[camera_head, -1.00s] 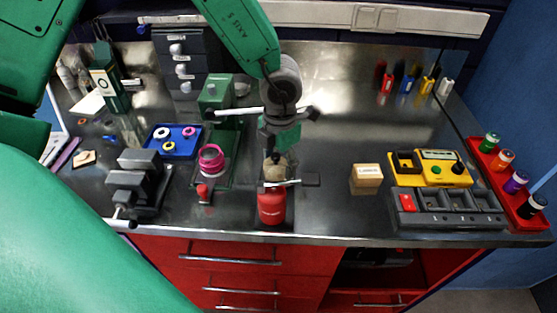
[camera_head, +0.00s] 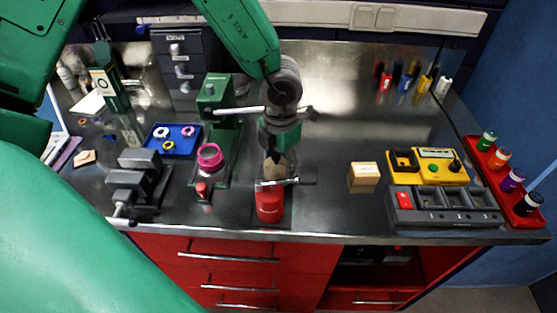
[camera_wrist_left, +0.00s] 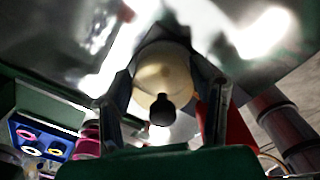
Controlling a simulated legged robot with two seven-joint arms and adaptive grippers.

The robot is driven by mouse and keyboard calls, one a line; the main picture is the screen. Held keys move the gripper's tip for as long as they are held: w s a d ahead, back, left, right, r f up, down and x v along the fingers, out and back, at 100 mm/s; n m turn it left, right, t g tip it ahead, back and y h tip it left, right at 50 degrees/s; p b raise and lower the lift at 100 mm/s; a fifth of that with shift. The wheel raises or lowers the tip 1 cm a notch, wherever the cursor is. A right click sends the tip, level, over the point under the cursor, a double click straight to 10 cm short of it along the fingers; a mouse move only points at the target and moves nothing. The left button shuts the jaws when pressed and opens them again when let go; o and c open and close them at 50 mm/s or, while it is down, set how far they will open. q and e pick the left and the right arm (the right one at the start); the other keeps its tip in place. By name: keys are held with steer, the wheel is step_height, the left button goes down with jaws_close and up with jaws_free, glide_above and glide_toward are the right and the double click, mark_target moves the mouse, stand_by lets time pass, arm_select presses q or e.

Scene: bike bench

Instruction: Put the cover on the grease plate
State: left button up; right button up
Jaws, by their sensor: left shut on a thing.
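My left gripper (camera_head: 277,160) hangs over the bench, just behind and above a red canister (camera_head: 270,205). It is shut on a pale, cream-coloured round piece (camera_head: 275,169), probably the cover. In the left wrist view this piece (camera_wrist_left: 165,72) sits between the two fingers (camera_wrist_left: 163,112), with a dark round knob in front of it. A thin metal bar (camera_head: 277,182) crosses just above the canister. Whether the held piece touches anything below is hidden. I cannot pick out the grease plate for certain. My right gripper does not show.
A green press with a magenta ring (camera_head: 210,156) stands left of the gripper, beside a dark vise (camera_head: 137,183) and a blue tray (camera_head: 173,150). A wooden box (camera_head: 364,178), yellow unit (camera_head: 427,168), grey tray (camera_head: 445,208) and red rack (camera_head: 527,222) stand right.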

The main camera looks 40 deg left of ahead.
arm_select(q)
steer(key=shift+d+f, duration=0.1)
steer(key=shift+f, duration=0.05)
steer(key=shift+f, duration=0.1)
steer(key=shift+a+f, duration=0.3)
steer(key=shift+a, duration=0.1)
steer(key=o, duration=0.8)
steer(key=shift+o, duration=0.2)
steer(key=shift+d, duration=0.15)
